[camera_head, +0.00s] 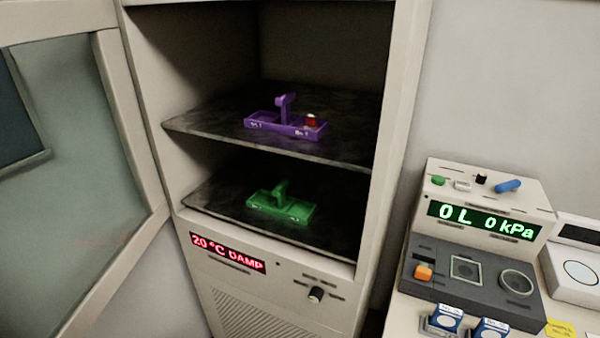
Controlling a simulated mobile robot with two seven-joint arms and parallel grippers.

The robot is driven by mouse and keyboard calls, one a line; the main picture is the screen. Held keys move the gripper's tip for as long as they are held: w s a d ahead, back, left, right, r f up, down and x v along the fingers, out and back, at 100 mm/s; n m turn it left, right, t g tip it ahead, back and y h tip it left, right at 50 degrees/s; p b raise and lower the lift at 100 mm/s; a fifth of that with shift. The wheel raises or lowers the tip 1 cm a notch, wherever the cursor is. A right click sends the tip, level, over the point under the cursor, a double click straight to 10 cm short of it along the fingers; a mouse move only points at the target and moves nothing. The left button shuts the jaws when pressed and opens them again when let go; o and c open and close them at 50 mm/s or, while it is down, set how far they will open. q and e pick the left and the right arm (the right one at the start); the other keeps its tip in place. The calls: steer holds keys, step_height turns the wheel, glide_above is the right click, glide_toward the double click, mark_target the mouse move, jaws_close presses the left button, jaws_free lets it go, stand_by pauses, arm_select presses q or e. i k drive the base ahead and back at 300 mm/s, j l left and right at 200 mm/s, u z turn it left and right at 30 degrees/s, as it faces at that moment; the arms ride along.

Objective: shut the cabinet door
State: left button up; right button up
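The cabinet (397,150) is beige and stands open in the middle of the head view. Its door (125,120), a beige frame around a greenish glass pane, is swung wide open to the left. A purple tray (262,126) with an upright handle and a small red item in it stands on the upper shelf (343,150). A green tray (278,207) with a handle stands on the lower shelf (330,240). Neither of my grippers shows in the view.
At right stands a device (482,221) reading "0 L 0 kPa", with small blue-and-white containers (447,318) in front and a yellow note (560,329).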

mark_target(21, 21)
steer(key=u, duration=1.55)
